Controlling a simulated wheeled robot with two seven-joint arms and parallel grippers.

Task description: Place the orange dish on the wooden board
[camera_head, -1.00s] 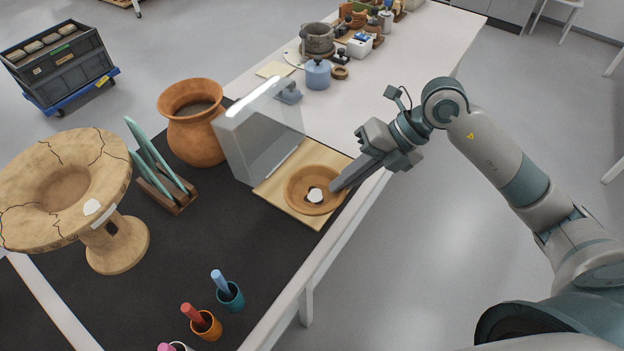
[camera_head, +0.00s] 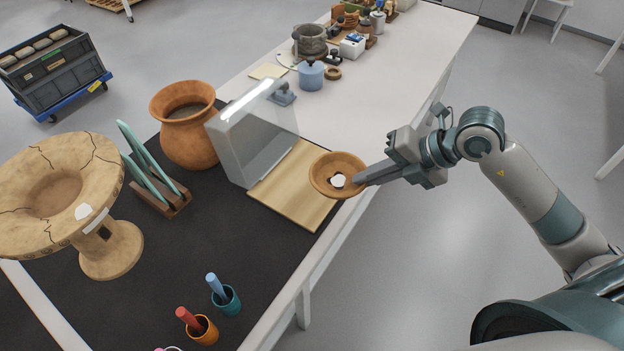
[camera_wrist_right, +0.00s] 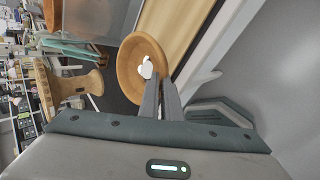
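The orange dish (camera_head: 326,167) is a round shallow bowl with a white patch in its middle. My right gripper (camera_head: 362,179) is shut on its right rim and holds it at the right corner of the wooden board, partly past the table edge. The dish looks raised and tilted. The light wooden board (camera_head: 291,190) lies flat and bare on the table. In the right wrist view the dish (camera_wrist_right: 128,76) sits at the tips of my right gripper (camera_wrist_right: 161,82), with the board (camera_wrist_right: 178,28) behind it. My left gripper is not in view.
A clear-sided box (camera_head: 245,140) stands along the board's left side. An orange pot (camera_head: 188,140), a rack with green plates (camera_head: 160,195) and a cracked stand (camera_head: 60,185) are farther left. Cups with coloured sticks (camera_head: 228,302) stand at the front. The board's top is clear.

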